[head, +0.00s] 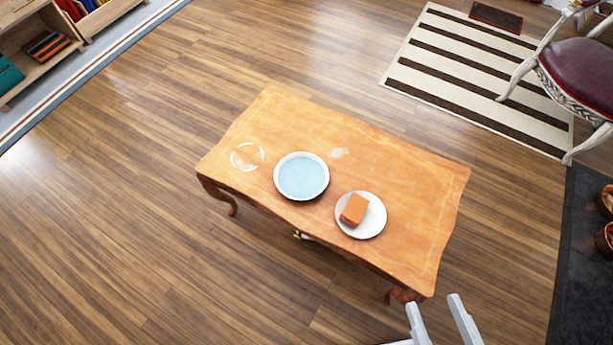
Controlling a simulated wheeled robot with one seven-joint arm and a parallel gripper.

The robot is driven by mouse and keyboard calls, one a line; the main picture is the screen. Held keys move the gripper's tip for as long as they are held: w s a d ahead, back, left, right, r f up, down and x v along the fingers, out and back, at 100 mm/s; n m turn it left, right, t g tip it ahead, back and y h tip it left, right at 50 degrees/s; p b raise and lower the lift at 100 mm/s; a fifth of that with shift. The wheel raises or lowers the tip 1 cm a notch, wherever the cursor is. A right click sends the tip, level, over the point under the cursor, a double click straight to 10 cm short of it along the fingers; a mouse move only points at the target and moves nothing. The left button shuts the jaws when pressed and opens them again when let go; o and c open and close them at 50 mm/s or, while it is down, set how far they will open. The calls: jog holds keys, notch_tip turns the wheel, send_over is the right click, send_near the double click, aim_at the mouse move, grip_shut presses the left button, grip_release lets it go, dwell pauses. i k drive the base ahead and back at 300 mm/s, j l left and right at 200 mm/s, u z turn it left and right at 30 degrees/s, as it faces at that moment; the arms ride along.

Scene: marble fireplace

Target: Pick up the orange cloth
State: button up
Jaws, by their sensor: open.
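An orange block-shaped thing (354,209), which fits the orange cloth, lies on a white plate (372,228). The plate stands near the front edge of a wooden table (408,190). My gripper (436,308) shows at the bottom of the head view, its two pale fingers apart with nothing between them. It is off the table's near right corner in the picture, below and right of the plate, well apart from the cloth.
A light blue bowl or plate (302,176) with a white rim stands left of the white plate. A clear round dish or ring mark (247,156) is farther left. A chair (580,75), striped rug (470,70) and shelf (40,45) stand away from the table. Wooden floor around it is clear.

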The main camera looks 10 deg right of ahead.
aim_at(356, 206)
jog(key=i+j+z, duration=0.1)
jog(key=j, duration=0.25)
jog(key=i+j+z, duration=0.15)
jog(key=i+j, duration=0.15)
jog(key=i+j+z, duration=0.1)
jog(key=j, duration=0.4)
jog(key=i+j+z, duration=0.1)
jog(key=j, duration=0.35)
jog(key=i+j+z, duration=0.1)
jog(key=j, duration=0.35)
jog(key=i+j+z, duration=0.15)
jog(key=j, duration=0.3)
jog(key=i+j+z, duration=0.1)
jog(key=j, duration=0.35)
jog(key=i, duration=0.1)
